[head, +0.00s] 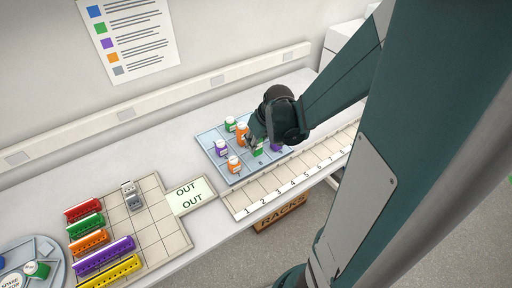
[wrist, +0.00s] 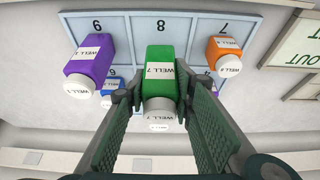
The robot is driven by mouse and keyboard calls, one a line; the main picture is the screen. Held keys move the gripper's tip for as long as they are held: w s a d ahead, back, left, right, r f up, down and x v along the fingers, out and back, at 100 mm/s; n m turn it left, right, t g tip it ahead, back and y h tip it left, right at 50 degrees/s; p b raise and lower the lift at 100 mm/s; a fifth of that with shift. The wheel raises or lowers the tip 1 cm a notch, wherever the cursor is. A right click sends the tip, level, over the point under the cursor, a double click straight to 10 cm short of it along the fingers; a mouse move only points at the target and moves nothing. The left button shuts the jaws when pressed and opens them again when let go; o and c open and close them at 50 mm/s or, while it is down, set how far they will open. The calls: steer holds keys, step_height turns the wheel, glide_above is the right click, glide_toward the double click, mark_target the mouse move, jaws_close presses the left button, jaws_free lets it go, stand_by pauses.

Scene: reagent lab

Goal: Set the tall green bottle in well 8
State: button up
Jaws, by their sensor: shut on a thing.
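The tall green bottle (wrist: 159,70), with a white cap and a label reading WELL 7, is between the fingers of my gripper (wrist: 158,100), which is shut on it. In the wrist view it lies over the cell marked 8 of the blue-grey well tray (wrist: 187,24). I cannot tell whether its base touches the tray. In the head view the wrist partly hides the held bottle (head: 258,148), which is over the front right part of the tray (head: 222,177).
In the wrist view a purple bottle (wrist: 90,62) stands at well 9 and an orange bottle (wrist: 224,53) at well 7. A blue bottle (wrist: 110,87) is behind. The numbered rack strip (head: 262,201) runs along the front. Coloured racks (head: 104,250) lie on the left.

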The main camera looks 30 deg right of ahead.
steer(key=shift+f, duration=1.55)
steer(key=shift+f+b, duration=0.15)
steer(key=shift+b, duration=0.2)
steer(key=o, duration=0.9)
steer(key=shift+r, duration=0.25)
steer(key=p+v, duration=0.2)
steer(key=v, duration=0.9)
steer(key=shift+s+r, duration=0.15)
steer(key=shift+r, duration=0.25)
steer(key=shift+a+r, duration=0.1)
steer(key=shift+a, duration=0.05)
